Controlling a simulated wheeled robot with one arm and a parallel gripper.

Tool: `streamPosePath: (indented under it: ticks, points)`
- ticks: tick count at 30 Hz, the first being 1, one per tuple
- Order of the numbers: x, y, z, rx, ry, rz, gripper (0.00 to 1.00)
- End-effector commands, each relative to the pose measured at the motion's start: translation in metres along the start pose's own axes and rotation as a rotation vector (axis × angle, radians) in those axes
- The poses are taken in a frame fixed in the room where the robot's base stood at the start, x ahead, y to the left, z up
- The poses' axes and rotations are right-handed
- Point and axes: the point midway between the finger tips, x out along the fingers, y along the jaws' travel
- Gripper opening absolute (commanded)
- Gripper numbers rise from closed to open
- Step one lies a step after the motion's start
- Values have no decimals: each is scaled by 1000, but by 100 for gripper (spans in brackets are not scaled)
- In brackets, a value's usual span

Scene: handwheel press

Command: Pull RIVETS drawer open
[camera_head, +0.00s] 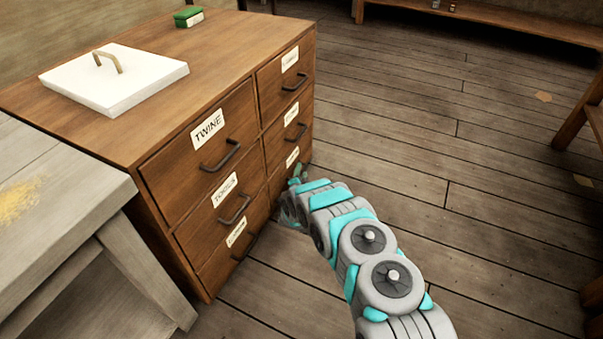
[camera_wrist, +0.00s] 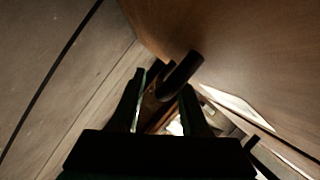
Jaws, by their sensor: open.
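A wooden drawer cabinet (camera_head: 110,150) stands at the left in the head view, with two columns of labelled drawers. My arm hides that drawer's handle in the head view. In the wrist view my gripper (camera_wrist: 163,86) is open, with a dark bar handle (camera_wrist: 181,74) between or just beyond its fingertips. Contact is unclear. A brown drawer front (camera_wrist: 235,55) lies to the right.
A white lidded slab (camera_head: 115,80) and a green box (camera_head: 188,16) lie on the cabinet top. A grey table (camera_head: 60,210) stands close at the left.

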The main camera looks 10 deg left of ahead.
Motion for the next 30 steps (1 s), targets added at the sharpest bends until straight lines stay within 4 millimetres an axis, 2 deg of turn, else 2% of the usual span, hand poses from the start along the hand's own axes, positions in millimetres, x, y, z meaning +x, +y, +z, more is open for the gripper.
streamPosePath:
  ticks: [2,13,30]
  points:
    - [0,0,0,0,0,0,41]
    - [0,0,0,0,0,0,0]
    - [0,0,0,0,0,0,0]
